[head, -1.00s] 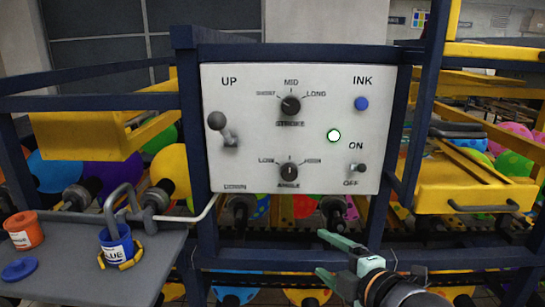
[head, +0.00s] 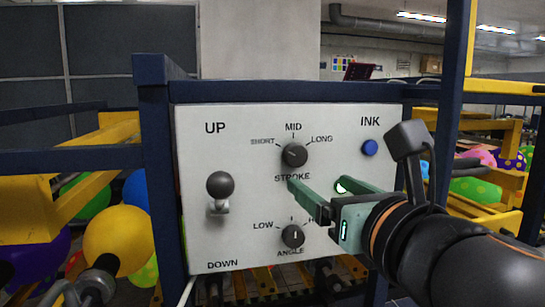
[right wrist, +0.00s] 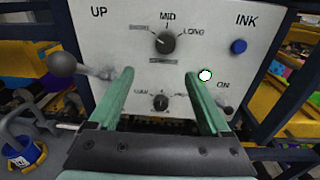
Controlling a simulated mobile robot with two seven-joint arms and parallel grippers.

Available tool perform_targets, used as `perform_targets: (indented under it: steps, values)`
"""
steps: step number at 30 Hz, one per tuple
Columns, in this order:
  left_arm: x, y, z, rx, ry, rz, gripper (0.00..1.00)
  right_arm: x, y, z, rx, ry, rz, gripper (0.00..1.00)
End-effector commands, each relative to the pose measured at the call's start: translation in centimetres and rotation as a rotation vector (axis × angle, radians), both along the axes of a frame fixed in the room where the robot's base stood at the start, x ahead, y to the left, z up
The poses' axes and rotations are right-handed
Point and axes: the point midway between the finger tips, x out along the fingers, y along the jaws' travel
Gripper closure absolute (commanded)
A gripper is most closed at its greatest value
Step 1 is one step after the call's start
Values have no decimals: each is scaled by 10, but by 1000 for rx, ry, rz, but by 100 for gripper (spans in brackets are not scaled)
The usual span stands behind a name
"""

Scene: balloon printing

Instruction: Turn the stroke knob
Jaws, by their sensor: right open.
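The stroke knob (head: 295,155) is a round black dial on the white control panel (head: 240,127), with SHORT, MID and LONG marked around it. It also shows in the right wrist view (right wrist: 166,42), above the space between my fingers. Its exact pointer setting is too small to read. My right gripper (head: 316,182) is open and empty, its green fingers apart, in front of the panel just below the knob. In the right wrist view the fingers of my right gripper (right wrist: 160,73) point at the panel and do not touch the knob. My left gripper is not in view.
The panel also bears an up/down lever (head: 220,187) at left, an angle knob (head: 293,236) below, a blue ink button (head: 369,148) and a lit round light (head: 343,186) partly behind my fingers. Dark blue frame posts (head: 160,170) flank the panel.

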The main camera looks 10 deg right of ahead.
Motion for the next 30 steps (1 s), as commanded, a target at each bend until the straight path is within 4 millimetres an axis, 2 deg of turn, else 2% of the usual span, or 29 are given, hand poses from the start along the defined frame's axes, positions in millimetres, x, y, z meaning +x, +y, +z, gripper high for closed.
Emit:
perform_targets:
  steps: [4,8,17,24,30]
  values:
    - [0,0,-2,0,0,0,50,-9,-10,10,-83,-37,-40,19]
    - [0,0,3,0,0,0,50,-9,-12,14,-103,-42,-49,19]
    - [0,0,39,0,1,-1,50,14,-11,18,-101,-36,-48,19]
    - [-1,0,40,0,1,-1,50,66,-10,12,-99,-37,-49,19]
    - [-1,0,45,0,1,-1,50,98,-8,13,-99,-41,-47,19]
